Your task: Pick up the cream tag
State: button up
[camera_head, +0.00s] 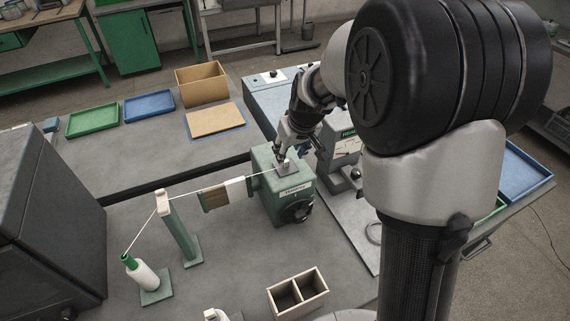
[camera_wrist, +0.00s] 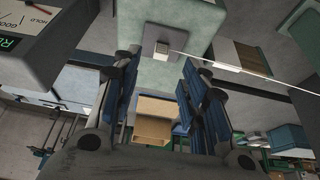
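A small pale cream block sits on a grey square plate on top of the green machine (camera_head: 262,190); I take it for the cream tag (camera_wrist: 162,48). A white thread runs from it to the right in the wrist view. In the head view the fingers partly cover this spot. My gripper (camera_wrist: 161,60) is open, with its two fingers apart and nothing between them. It also shows in the head view (camera_head: 282,153), pointing down just above the plate. In the wrist view the block lies beyond the fingertips, in line with the gap.
The thread passes a brown panel (camera_head: 215,197) and a green post (camera_head: 180,230) to a white cone (camera_head: 144,274). An open wooden box (camera_head: 297,292) stands in front. A grey machine with a dial (camera_head: 343,150) stands close on the right. Green and blue trays lie behind.

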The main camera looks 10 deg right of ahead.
aim_at(287, 162)
jog(key=b+x, duration=0.1)
jog(key=x, duration=0.4)
jog(key=shift+w+f+b, duration=0.1)
jog(key=shift+f+b, duration=0.2)
jog(key=shift+b, duration=0.05)
jog(key=shift+r, duration=0.1)
jog(key=shift+c, duration=0.2)
jog(key=c, duration=0.7)
